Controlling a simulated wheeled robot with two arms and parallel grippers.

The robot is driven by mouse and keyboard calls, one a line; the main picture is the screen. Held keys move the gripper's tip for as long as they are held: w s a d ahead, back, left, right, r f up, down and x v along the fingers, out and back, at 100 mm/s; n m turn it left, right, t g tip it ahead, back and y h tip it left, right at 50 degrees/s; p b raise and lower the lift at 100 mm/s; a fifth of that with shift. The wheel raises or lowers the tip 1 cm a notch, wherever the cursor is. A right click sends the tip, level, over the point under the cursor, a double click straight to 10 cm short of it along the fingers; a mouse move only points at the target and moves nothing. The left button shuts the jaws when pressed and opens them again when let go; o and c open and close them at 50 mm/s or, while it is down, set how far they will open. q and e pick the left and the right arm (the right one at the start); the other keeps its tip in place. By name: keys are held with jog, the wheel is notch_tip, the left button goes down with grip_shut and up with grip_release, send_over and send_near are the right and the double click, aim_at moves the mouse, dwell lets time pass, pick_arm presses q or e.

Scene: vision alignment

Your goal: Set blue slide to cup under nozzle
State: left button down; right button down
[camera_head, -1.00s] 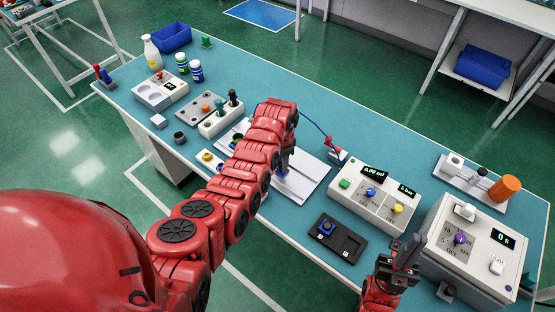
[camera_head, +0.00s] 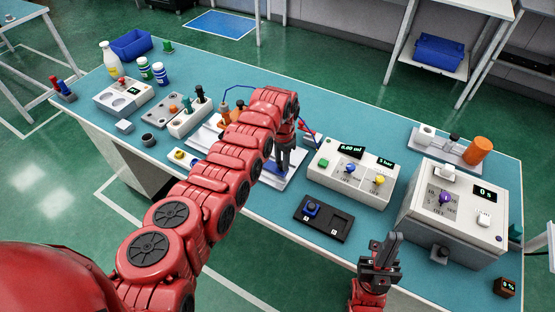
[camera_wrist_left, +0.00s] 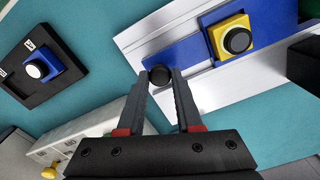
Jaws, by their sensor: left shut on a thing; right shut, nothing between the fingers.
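In the left wrist view the blue slide (camera_wrist_left: 190,58) lies along a pale metal rail. My left gripper (camera_wrist_left: 161,82) is shut on the round black knob (camera_wrist_left: 160,74) at the slide's edge. A yellow square holder with a dark round cup (camera_wrist_left: 236,40) sits on the slide, up and right of the knob. In the head view my left gripper (camera_head: 284,160) is over the white slide base (camera_head: 268,184), and my red arm hides most of the slide. The nozzle cannot be made out clearly. My right gripper (camera_head: 381,253) is shut and empty at the table's front edge.
A black tray (camera_head: 336,224) with a blue-based button-like piece lies in front. The 0.00 ml control box (camera_head: 350,173) and a large dial box (camera_head: 458,210) stand to the right. Bottles, a blue bin (camera_head: 131,44) and small fixtures fill the left.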

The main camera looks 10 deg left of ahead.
pick_arm(q)
jog(key=c, duration=0.9)
grip_release()
jog(key=shift+d, duration=0.25)
jog(key=shift+c, duration=0.2)
jog(key=o, duration=0.4)
jog(key=shift+s+r, duration=0.1)
jog(key=shift+c, duration=0.2)
jog(key=shift+a, duration=0.1)
jog(key=shift+r, duration=0.45)
notch_tip(320, 180, up, 16)
jog(key=b, duration=0.3)
jog(key=shift+r+b, duration=0.2)
jog(key=shift+b, duration=0.1)
